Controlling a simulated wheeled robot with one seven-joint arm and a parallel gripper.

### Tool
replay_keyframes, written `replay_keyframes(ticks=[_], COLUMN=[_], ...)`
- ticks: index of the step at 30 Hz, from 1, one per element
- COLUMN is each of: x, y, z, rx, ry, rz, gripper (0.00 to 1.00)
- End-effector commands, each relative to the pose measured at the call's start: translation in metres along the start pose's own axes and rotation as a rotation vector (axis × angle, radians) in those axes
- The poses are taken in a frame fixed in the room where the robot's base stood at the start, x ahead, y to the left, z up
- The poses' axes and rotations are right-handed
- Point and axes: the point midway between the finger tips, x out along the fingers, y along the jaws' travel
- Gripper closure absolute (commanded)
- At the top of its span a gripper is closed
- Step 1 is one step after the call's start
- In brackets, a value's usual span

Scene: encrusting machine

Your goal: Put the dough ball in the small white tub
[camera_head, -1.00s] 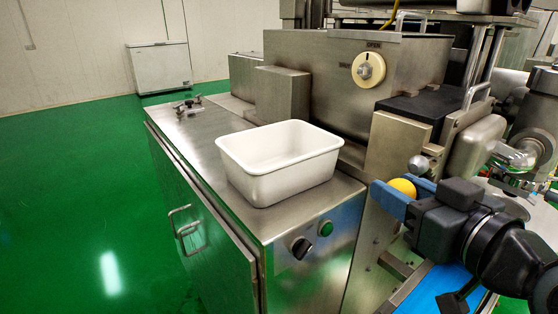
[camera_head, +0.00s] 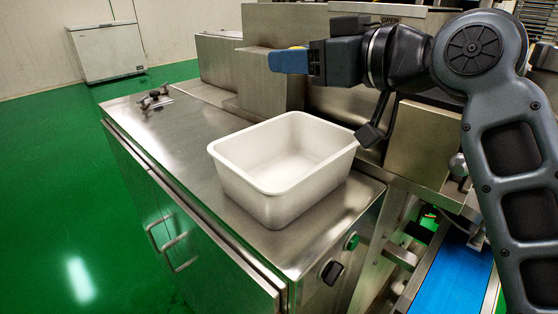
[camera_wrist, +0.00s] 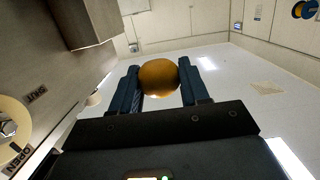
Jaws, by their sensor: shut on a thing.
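The small white tub (camera_head: 272,205) stands upright on the steel machine top in the head view, and it looks empty. My gripper (camera_head: 276,61) is raised above and behind the tub, its blue fingers pointing left. In the wrist view my gripper (camera_wrist: 160,85) is shut on the orange-yellow dough ball (camera_wrist: 158,76), which sits between the two fingers. In the head view the ball is almost wholly hidden by the fingers; only a thin orange edge shows.
The steel machine housing (camera_head: 262,82) stands behind the tub, close to my gripper. A blue conveyor belt (camera_head: 452,275) runs at the lower right. A small fitting (camera_head: 154,97) sits on the steel top at the left. A white chest freezer (camera_head: 106,50) stands far off.

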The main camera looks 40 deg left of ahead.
Motion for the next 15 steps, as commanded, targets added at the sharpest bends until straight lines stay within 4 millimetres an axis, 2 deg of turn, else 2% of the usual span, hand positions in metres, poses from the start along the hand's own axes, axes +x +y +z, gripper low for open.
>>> replay_keyframes(ticks=[5,15], x=[0.002,0.007], y=[0.0,0.0], z=[0.01,0.047], rx=[0.001,0.0], ry=[-0.001,0.0], rz=[-0.001,0.0], gripper=[0.85,0.85])
